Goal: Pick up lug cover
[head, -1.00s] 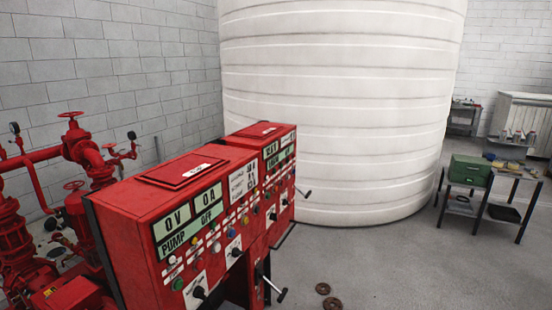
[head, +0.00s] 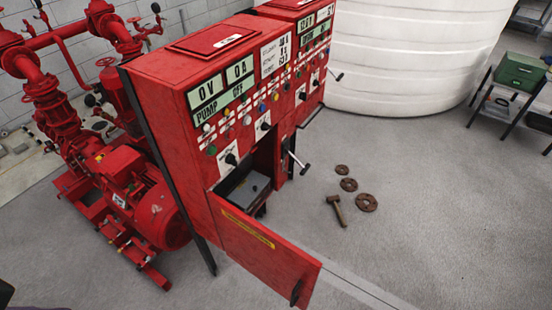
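I cannot make out a lug cover for certain. The red pump control cabinet (head: 215,90) stands at the centre, and its lower door (head: 262,250) hangs open toward the front. Inside the opening is a grey tray-like interior (head: 248,190) with small parts too small to identify. Much of the inside is shadowed or hidden by the cabinet front. Neither of my grippers shows in the head view.
Several rusty discs (head: 366,202) and a hammer (head: 337,209) lie on the floor right of the open door. Red pump machinery (head: 150,205) stands left. A white tank (head: 410,60) and a table with a green toolbox (head: 520,72) are behind. The right foreground floor is clear.

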